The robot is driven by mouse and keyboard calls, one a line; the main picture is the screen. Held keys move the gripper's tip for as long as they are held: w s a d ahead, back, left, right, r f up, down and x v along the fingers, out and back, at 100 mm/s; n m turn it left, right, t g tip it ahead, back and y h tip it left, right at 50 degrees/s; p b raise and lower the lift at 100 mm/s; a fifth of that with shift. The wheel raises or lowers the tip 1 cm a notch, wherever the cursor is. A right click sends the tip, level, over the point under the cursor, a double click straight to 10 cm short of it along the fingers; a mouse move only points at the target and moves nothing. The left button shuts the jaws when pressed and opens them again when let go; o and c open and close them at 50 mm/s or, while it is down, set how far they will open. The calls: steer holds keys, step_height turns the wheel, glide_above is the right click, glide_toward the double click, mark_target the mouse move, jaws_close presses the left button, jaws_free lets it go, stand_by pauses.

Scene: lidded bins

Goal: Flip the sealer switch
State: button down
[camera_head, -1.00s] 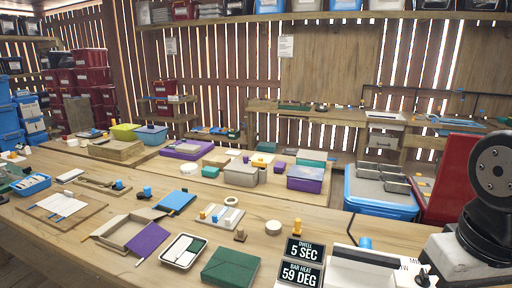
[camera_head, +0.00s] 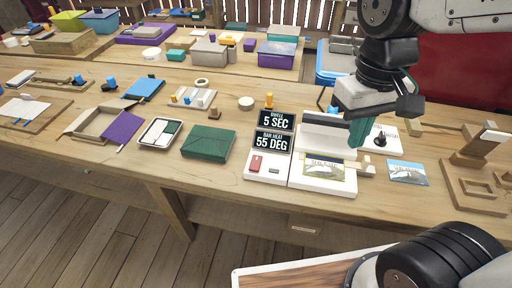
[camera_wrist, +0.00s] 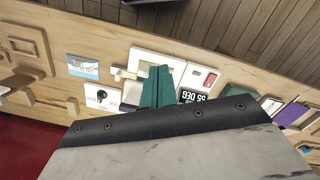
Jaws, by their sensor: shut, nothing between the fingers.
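The sealer (camera_head: 325,140) is a white machine with a long bar, on the bench right of two black displays reading 5 SEC (camera_head: 275,121) and 55 DEG (camera_head: 271,142). A white plate right of it bears a small black lever switch (camera_head: 381,140), also in the wrist view (camera_wrist: 101,95). A white panel below the displays carries a red rocker (camera_head: 256,163) and a small grey piece (camera_head: 274,170). My gripper (camera_head: 356,143) points down, its green fingers shut and empty, between the bar and the lever plate. The wrist view shows the fingers (camera_wrist: 157,84) beside the lever, apart from it.
A printed pouch (camera_head: 323,170) lies on the sealer's front, with a wooden block (camera_head: 366,163) beside it. A picture card (camera_head: 407,172) and wooden fixtures (camera_head: 475,165) are to the right. A green box (camera_head: 208,142) and a tray (camera_head: 160,132) stand left.

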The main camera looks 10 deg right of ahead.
mark_target(257, 158)
steer(key=w+a+f+m, duration=0.2)
steer(key=w+a+f, duration=0.2)
steer(key=w+a, duration=0.3)
steer(key=w+a+f+m+t, duration=0.1)
steer(key=w+a+f+m, duration=0.2)
steer(key=w+a, duration=0.5)
steer(key=shift+w+a+f+m, duration=0.25)
steer(key=shift+w+f+m, duration=0.1)
steer(key=shift+w, duration=0.7)
step_height(257, 158, down, 14)
